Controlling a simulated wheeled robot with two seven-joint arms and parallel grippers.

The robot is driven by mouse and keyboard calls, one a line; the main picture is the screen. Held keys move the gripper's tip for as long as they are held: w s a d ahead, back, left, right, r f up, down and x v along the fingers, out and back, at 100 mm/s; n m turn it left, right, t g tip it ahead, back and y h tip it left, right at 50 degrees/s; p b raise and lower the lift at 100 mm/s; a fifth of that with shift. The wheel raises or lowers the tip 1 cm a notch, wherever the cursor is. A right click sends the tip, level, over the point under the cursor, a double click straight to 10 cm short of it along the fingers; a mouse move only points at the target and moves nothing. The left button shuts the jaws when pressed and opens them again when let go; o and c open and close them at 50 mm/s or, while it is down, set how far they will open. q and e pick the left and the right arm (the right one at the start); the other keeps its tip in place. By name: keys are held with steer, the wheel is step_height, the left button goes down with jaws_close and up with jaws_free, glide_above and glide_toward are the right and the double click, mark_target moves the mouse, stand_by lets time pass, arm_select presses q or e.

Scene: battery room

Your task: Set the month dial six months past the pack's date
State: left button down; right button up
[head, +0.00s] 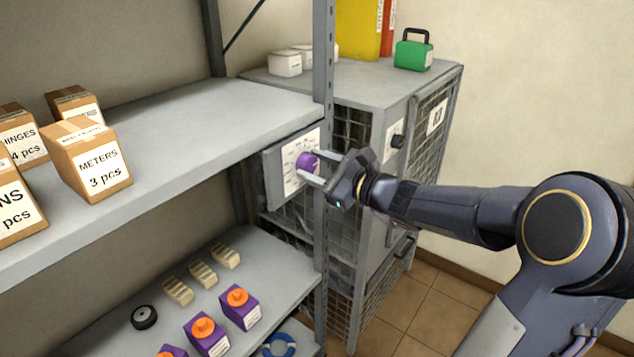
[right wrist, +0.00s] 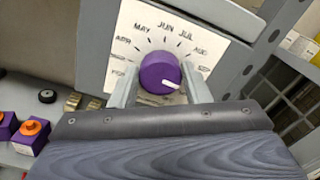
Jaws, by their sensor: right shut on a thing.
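The month dial is a purple round knob (head: 306,161) on a white plate (head: 289,178) fixed at the shelf's end post. In the right wrist view the knob (right wrist: 158,70) has a white pointer mark aimed to the lower right, below the AUG and SEP labels. APR, MAY, JUN and JUL run along the top of the plate (right wrist: 205,35). My right gripper (head: 311,167) is shut on the knob, one finger on each side; its fingers hide the lower labels. Purple packs with orange tops (head: 239,306) stand on the lower shelf; their label text is too small to read. My left gripper is not in view.
Cartons, one marked METERS (head: 92,160), stand on the upper shelf (head: 190,125). Beige blocks (head: 203,274) and a black wheel (head: 144,317) lie on the lower shelf. A mesh cabinet (head: 350,85) behind bears a green box (head: 413,52). Floor is clear at the right.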

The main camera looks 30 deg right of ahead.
stand_by(0.3)
steer(key=o, duration=1)
steer(key=shift+c, duration=0.2)
steer(key=shift+s, duration=0.1)
steer(key=v, duration=0.7)
steer(key=shift+s, duration=0.35)
steer(key=shift+d, duration=0.15)
